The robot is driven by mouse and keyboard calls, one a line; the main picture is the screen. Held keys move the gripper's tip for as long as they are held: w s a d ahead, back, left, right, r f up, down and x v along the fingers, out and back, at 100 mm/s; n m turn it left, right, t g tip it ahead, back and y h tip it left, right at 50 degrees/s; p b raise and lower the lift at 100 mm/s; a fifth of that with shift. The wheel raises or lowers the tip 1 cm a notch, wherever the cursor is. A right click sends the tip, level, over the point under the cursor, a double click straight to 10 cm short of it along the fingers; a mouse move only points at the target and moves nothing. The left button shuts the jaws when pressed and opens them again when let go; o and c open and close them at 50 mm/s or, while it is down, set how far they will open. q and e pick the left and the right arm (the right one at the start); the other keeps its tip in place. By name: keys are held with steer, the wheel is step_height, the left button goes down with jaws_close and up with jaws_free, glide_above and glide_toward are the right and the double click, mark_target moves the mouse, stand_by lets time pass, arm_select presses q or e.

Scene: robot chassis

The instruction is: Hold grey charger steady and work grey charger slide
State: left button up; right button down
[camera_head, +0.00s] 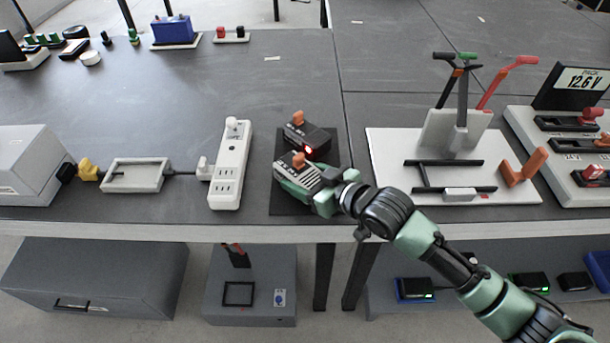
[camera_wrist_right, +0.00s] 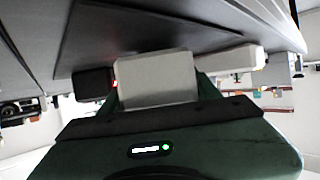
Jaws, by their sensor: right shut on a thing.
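The grey charger (camera_head: 290,173) has an orange slide (camera_head: 298,159) on top and sits on a dark mat (camera_head: 327,165) near the table's front edge. My right gripper (camera_head: 307,185) comes in from the right and is shut on the grey charger. In the right wrist view the charger (camera_wrist_right: 157,80) shows as a pale grey block between the fingers. I cannot tell how far the slide is moved. A black charger (camera_head: 313,142) with its own orange slide and a lit red light stands right behind it. My left gripper is not in view.
A white power strip (camera_head: 230,170) stands left of the mat, with a grey tray (camera_head: 137,176) beyond it. A white board (camera_head: 385,160) with upright tool handles is to the right. The table behind the chargers is clear.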

steer(key=shift+f+b, duration=0.3)
steer(key=shift+f, duration=0.45)
